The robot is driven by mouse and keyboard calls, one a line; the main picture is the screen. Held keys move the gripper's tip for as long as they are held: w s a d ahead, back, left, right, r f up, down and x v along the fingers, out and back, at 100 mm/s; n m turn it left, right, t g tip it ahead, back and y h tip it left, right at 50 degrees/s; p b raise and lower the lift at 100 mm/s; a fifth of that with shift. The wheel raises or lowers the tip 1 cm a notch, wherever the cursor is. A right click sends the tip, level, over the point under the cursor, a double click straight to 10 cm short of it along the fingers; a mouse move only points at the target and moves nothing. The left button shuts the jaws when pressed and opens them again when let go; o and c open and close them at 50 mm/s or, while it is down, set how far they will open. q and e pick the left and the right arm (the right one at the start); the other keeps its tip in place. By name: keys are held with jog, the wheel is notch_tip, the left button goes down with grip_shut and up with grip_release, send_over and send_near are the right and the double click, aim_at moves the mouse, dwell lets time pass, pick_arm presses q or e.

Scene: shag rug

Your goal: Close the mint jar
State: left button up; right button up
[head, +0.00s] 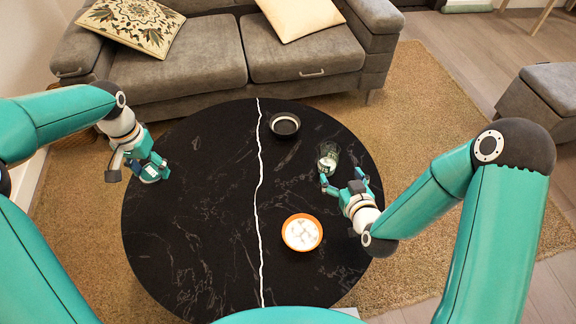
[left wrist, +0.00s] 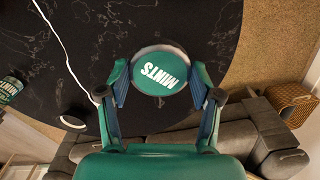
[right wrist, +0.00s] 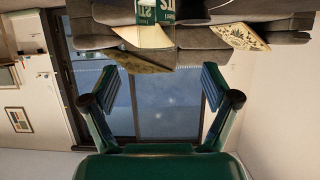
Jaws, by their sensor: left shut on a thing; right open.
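The mint jar (head: 328,158) is a clear jar with pale contents, standing on the right part of the black round table, its top apparently uncovered. Its green label shows at the left edge of the left wrist view (left wrist: 10,90) and at the top of the right wrist view (right wrist: 150,34). My right gripper (head: 343,180) is open and empty, just in front of the jar.
A black bowl (head: 285,125) stands behind and left of the jar. An orange-rimmed bowl (head: 302,233) with white contents stands nearer the front. The table (head: 200,230) is clear between my left gripper and the bowls. A grey sofa (head: 200,62) is close behind the table.

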aim_at(332, 160)
pick_arm(q)
jog(key=shift+f, duration=0.1)
pick_arm(e)
jog(key=shift+x, duration=3.4)
jog(key=shift+f, duration=0.1)
pick_arm(q)
jog(key=shift+f+b, duration=0.3)
jog(key=shift+b, duration=0.05)
pick_arm(e)
jog(key=x, duration=0.4)
jog(key=shift+d+f, duration=0.2)
jog(key=shift+d, duration=0.1)
jog(key=shift+w+a+f, duration=0.1)
jog(key=shift+w+f, duration=0.1)
jog(key=shift+w, duration=0.35)
jog(key=shift+c, duration=0.3)
jog(key=shift+r, duration=0.1)
jog(key=c, duration=1.5)
